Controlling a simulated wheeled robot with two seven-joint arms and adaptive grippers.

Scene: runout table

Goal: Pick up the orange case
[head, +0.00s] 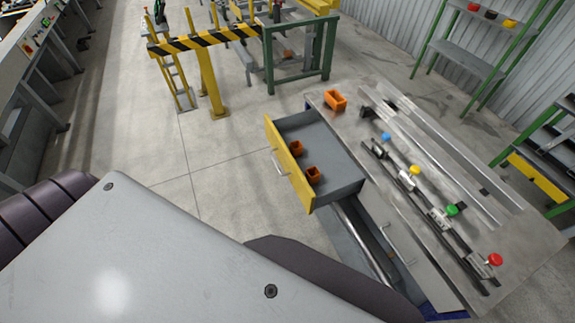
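An orange open-topped case (336,102) sits on the far left corner of the grey runout table (345,125). Two smaller orange boxes, one farther back (296,148) and one nearer (314,175), are inside the pulled-out drawer (340,185), close to its yellow front. Neither of my grippers is in view. A large grey and dark part of my own body fills the lower left and hides the floor there.
The yellow drawer front (283,158) juts left from the table. Long metal rails (440,150) and fixtures with blue, yellow, green and red knobs (495,260) lie along the tabletop. A striped barrier (205,40) stands behind. Floor left of the drawer is clear.

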